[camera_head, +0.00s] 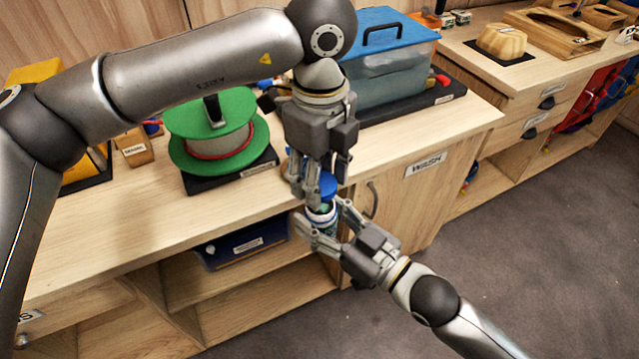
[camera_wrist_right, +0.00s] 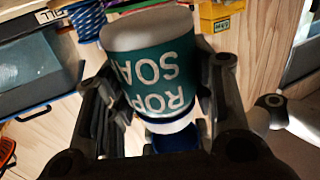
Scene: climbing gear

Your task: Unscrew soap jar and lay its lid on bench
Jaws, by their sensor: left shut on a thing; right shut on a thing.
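The soap jar (camera_head: 321,217) is teal with a white band and is held in front of the bench edge. Its lettering, partly reading ROPE SOAP, shows upside down on the jar (camera_wrist_right: 150,68) in the right wrist view. My right gripper (camera_head: 323,222) is shut around the jar's sides. The blue lid (camera_head: 328,186) is at the jar's top, and my left gripper (camera_head: 317,187) is shut on it from above. In the wrist view, blue (camera_wrist_right: 174,139) shows beyond the white band. Fingers partly hide the join, so I cannot tell whether lid and jar are still threaded together.
A green spool (camera_head: 213,125) stands on the bench (camera_head: 120,215) left of my left gripper. A clear box with a blue lid (camera_head: 385,75) stands behind. Bare bench top lies right of the grippers and at the front left. A blue bin (camera_head: 245,247) sits on the shelf below.

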